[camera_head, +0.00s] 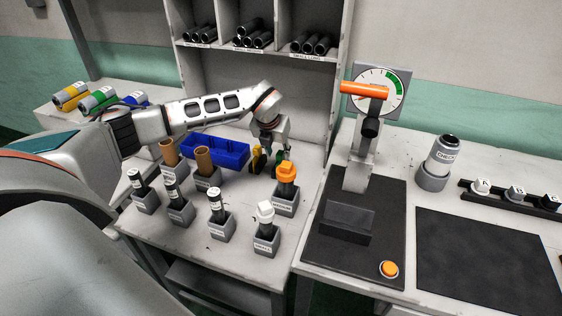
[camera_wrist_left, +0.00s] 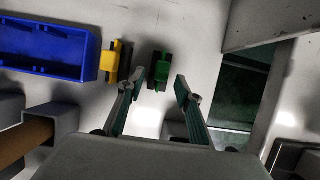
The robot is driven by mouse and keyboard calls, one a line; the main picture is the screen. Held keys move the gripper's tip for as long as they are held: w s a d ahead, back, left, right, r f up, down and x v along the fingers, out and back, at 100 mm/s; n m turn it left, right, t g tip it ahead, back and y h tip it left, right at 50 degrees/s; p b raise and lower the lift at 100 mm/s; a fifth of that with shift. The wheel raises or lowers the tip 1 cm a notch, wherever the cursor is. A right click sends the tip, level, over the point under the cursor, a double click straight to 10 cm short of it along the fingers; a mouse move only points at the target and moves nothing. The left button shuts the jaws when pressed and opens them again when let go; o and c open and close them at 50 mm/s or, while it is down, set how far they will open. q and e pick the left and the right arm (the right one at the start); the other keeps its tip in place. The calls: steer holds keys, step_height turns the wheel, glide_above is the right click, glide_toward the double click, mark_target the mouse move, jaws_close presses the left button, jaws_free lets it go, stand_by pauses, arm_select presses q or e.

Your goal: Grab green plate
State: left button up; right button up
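The green plate (camera_wrist_left: 160,70) is a small green piece with dark parts, lying on the white table in the left wrist view. In the head view the green plate (camera_head: 281,158) is mostly hidden by my left gripper (camera_head: 270,150). In the left wrist view my left gripper (camera_wrist_left: 160,86) is open, its two fingertips apart. The green plate appears beyond the tips and roughly centred between them, with nothing held. A similar yellow piece (camera_wrist_left: 111,62) lies just left of the green one. My right gripper is not in view.
A blue bin (camera_wrist_left: 45,50) is left of the yellow piece. An orange-topped holder (camera_head: 287,180) stands close in front of the gripper in the head view. Several other grey holders stand nearer the table front. A press with a dial (camera_head: 380,90) stands to the right.

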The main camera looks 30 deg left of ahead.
arm_select(q)
steer(key=x, duration=0.4)
steer(key=shift+f, duration=0.3)
jaws_close()
steer(key=shift+r, duration=0.1)
